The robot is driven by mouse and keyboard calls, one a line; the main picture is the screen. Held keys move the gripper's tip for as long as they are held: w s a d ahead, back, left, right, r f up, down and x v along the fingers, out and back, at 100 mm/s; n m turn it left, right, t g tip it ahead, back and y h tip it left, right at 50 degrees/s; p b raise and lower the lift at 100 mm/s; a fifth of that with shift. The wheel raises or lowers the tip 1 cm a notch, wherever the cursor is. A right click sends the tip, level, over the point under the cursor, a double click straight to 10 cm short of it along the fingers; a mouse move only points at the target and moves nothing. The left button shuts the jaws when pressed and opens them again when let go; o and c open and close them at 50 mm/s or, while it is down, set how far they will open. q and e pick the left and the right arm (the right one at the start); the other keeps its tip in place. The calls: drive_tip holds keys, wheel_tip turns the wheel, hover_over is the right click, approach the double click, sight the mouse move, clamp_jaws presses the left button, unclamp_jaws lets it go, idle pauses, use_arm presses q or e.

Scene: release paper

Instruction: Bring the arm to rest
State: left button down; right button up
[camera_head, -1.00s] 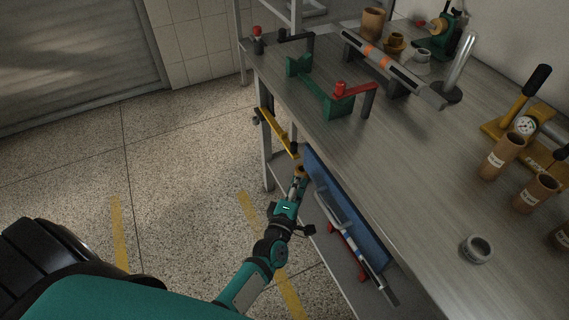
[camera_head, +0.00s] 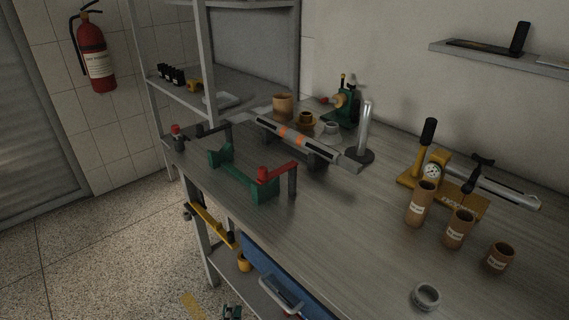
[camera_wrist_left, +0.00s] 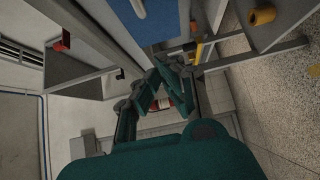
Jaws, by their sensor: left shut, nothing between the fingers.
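My left gripper (camera_wrist_left: 171,74) shows in the left wrist view, with its dark fingers drawn together and nothing between them. In the head view only a small teal part of my left arm (camera_head: 232,312) shows at the bottom edge, beside the workbench leg. The fingertips are cut off there. The right gripper is in neither view.
The grey workbench (camera_head: 345,225) fills the right, with a blue panel (camera_head: 265,263) and pale handle (camera_head: 282,293) below its front edge. A yellow tool (camera_head: 212,225) hangs nearby. Brown cups (camera_head: 421,204) and a green-red fixture (camera_head: 240,180) stand on top. The floor (camera_head: 90,250) at left is clear.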

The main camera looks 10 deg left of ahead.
use_arm(q)
drive_tip(key=s+d+f+m+g+h+p, duration=0.15)
drive_tip(key=s+f+m+g, duration=0.35)
drive_tip(key=f, duration=0.8)
drive_tip(key=s+d+f+m+g+h+p, duration=0.15)
drive_tip(key=s+f+m+g, duration=0.25)
drive_tip(key=s+f+m, duration=0.6)
drive_tip(key=s+a+f+m+g, duration=0.3)
drive_tip(key=s+f, duration=0.4)
drive_tip(key=s, duration=0.3)
drive_tip(key=s+a+f+m+g+p, duration=0.1)
drive_tip(key=s+a+f+m+g, duration=0.2)
drive_tip(key=s+f, duration=0.4)
drive_tip(key=s+a+g, duration=0.1)
drive_tip(key=s, duration=0.2)
drive_tip(key=shift+s+a+m+g+y, duration=0.25)
drive_tip(key=shift+s+m+g+y, duration=0.05)
drive_tip(key=shift+m+g+y, duration=0.1)
drive_tip(key=shift+f, duration=0.1)
